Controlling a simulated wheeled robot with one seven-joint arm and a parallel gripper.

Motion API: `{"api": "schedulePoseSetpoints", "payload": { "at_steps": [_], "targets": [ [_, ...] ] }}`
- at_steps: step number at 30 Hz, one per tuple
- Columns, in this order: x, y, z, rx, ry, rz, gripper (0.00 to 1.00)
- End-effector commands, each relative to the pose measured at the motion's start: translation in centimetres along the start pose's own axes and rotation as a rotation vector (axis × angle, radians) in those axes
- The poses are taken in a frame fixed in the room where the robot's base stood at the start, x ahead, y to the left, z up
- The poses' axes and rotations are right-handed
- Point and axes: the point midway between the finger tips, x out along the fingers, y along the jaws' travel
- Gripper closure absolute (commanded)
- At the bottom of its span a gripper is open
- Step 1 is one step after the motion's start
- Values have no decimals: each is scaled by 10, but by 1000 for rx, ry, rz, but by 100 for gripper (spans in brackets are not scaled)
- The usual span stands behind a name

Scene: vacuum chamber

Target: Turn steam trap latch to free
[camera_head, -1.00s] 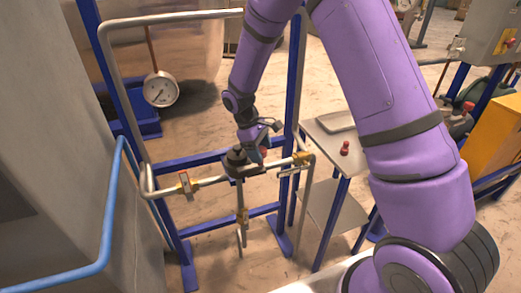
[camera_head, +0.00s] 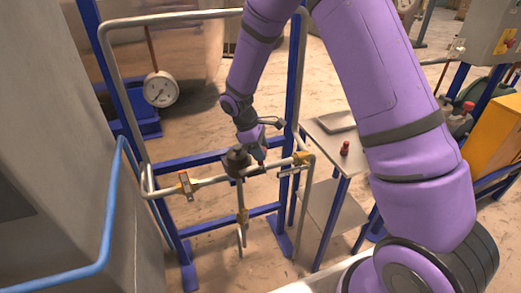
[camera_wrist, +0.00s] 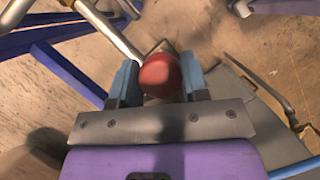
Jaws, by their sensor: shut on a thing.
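The knob looks like the latch's handle. The latch's own arm and pivot are mostly hidden by the knob and gripper, so its angle cannot be told.
Pipe fittings with yellow parts sit left (camera_head: 185,182) and right (camera_head: 301,158) of the trap. A small side table (camera_head: 325,140) with a red-topped item (camera_head: 345,148) stands to the right. A pressure gauge (camera_head: 160,89) hangs behind. A blue handrail (camera_head: 112,205) is at left.

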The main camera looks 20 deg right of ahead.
Motion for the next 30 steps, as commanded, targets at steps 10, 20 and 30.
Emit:
{"api": "schedulePoseSetpoints", "payload": {
  "at_steps": [10, 20, 30],
  "targets": [
    [0, 0, 0, -302, 0, 125, 100],
    [-1, 0, 0, -592, 0, 247, 100],
    [-1, 0, 0, -887, 1, 369, 100]
  ]
}}
